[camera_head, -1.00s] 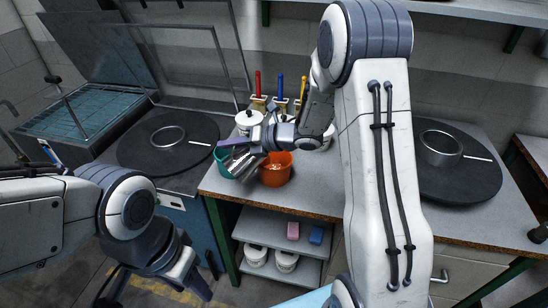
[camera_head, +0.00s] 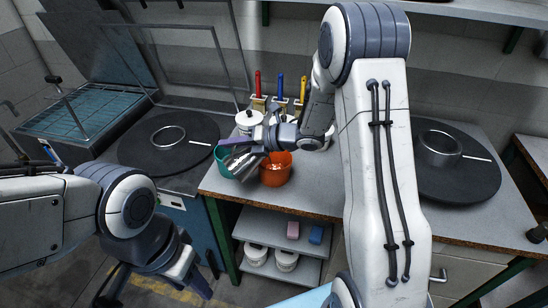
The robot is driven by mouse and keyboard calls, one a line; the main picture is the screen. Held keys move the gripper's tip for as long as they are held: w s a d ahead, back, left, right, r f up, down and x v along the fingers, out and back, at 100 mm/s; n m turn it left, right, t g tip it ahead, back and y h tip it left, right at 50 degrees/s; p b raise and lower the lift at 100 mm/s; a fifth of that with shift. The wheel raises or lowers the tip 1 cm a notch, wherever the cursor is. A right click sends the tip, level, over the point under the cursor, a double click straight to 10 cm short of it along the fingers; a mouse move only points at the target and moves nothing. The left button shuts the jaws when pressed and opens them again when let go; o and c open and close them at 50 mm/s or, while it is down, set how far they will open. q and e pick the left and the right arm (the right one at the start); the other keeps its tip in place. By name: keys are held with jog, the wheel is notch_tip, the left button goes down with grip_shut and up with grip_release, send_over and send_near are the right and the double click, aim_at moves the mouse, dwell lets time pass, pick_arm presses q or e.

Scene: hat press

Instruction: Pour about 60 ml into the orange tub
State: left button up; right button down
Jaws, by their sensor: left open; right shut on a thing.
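The orange tub (camera_head: 274,175) stands on the grey bench near its front left edge. Some pale contents show inside it. A green tub (camera_head: 222,163) stands just left of it, partly hidden. My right gripper (camera_head: 250,148) is shut on a metal vessel (camera_head: 243,164), which is tilted over the gap between the two tubs, close to the orange tub's left rim. I cannot tell whether anything flows from it. My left gripper (camera_head: 200,280) is open and empty, low in front of the bench.
White lidded pots (camera_head: 248,121) and several colour-handled tools (camera_head: 280,87) stand behind the tubs. Black round plates with metal rings lie at left (camera_head: 195,150) and right (camera_head: 470,177). A lower shelf (camera_head: 270,232) holds a pink block (camera_head: 293,230) and a blue block (camera_head: 316,234).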

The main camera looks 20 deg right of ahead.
aim_at(224, 161)
jog(key=shift+w+d+r+y+p, duration=0.1)
jog(key=shift+d+r+y+p, duration=0.2)
jog(key=shift+r+p, duration=0.3)
dwell(1.1)
jog(key=b, duration=0.1)
jog(key=f+b, duration=0.1)
jog(key=a+f+b, duration=0.1)
jog(key=shift+s+a+f+h, duration=0.1)
jog(key=shift+s+f+h, duration=0.15)
jog(key=shift+h, duration=0.15)
jog(key=shift+a+r+n+h+b, duration=0.3)
jog(key=shift+a+n+h+b, duration=0.1)
jog(key=shift+n+h, duration=0.1)
jog(key=shift+r, duration=0.1)
jog(key=shift+s+h, duration=0.1)
jog(key=shift+h, duration=0.2)
jog(key=f+b, duration=0.1)
jog(key=f+n+h+b, duration=0.1)
jog(key=b, duration=0.1)
jog(key=shift+s+a, duration=0.1)
jog(key=shift+a, duration=0.25)
jog(key=shift+a+h, duration=0.15)
jog(key=shift+h, duration=0.25)
jog(key=shift+r, duration=0.1)
jog(key=shift+a+n, duration=0.1)
jog(key=shift+n, duration=0.2)
